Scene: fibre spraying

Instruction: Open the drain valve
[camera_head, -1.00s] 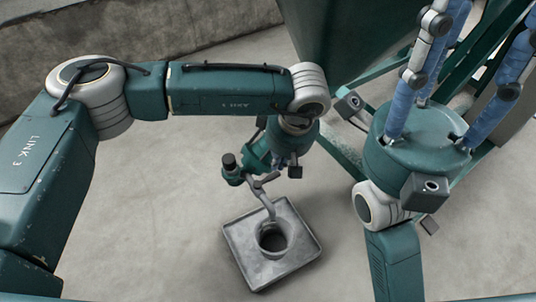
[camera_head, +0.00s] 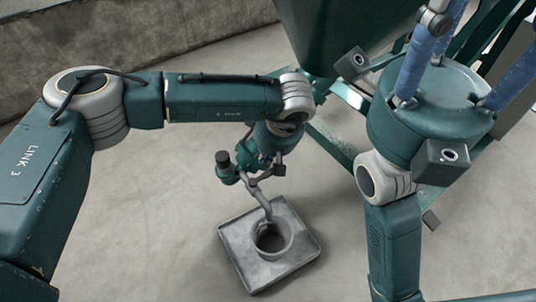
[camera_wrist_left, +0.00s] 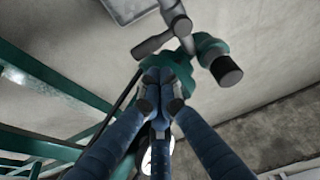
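The drain valve (camera_head: 228,172) is a green pipe piece with a dark round cap, a grey cross lever and a grey spout bending down; it also shows in the left wrist view (camera_wrist_left: 207,47). The grey lever (camera_wrist_left: 150,45) lies left of the valve body, apart from my fingertips. My left gripper (camera_wrist_left: 160,95) has blue fingers drawn together, tips just in front of the green pipe; nothing shows held, and contact is unclear. In the head view the left arm mostly hides it. My right gripper (camera_head: 455,40) has blue fingers spread and pointing up; its tips are out of frame.
A grey square tray (camera_head: 238,262) with a round collar stands on the floor under the spout. A large green hopper (camera_head: 345,30) and green frame beams (camera_head: 330,145) stand behind. A concrete wall (camera_head: 130,30) runs at the back left. The floor around the tray is clear.

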